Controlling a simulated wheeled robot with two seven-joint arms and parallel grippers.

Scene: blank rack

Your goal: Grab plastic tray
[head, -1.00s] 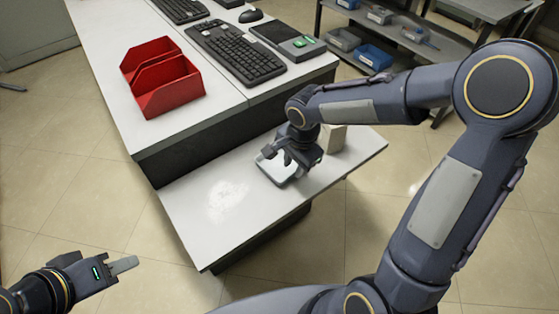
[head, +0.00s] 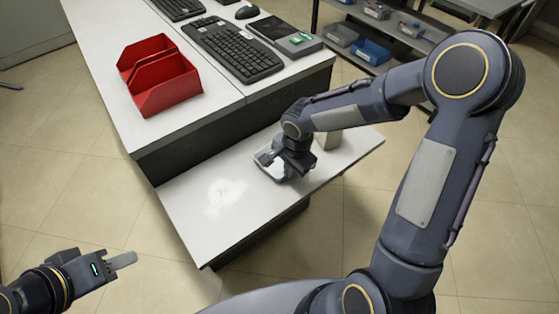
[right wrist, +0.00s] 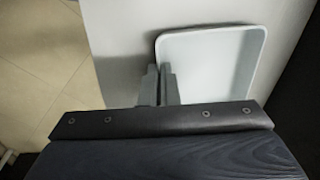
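The plastic tray (head: 264,159) is a shallow, pale tray with rounded corners on the lower white shelf; my right gripper partly covers it in the head view. In the right wrist view the tray (right wrist: 212,62) lies to the right, empty where visible. My right gripper (right wrist: 160,84) has its two grey fingers close together at the tray's left wall, one on each side of it. They look shut on that wall, though their lower parts are hidden. My left gripper (head: 122,261) is far from the tray, above the floor at lower left; its fingers show edge-on.
A pale box (head: 328,139) stands on the shelf (head: 215,200) just behind my right gripper. The higher desk holds a red bin (head: 160,85), a keyboard (head: 235,50) and a device with a green part (head: 285,36). The shelf's near left part is clear.

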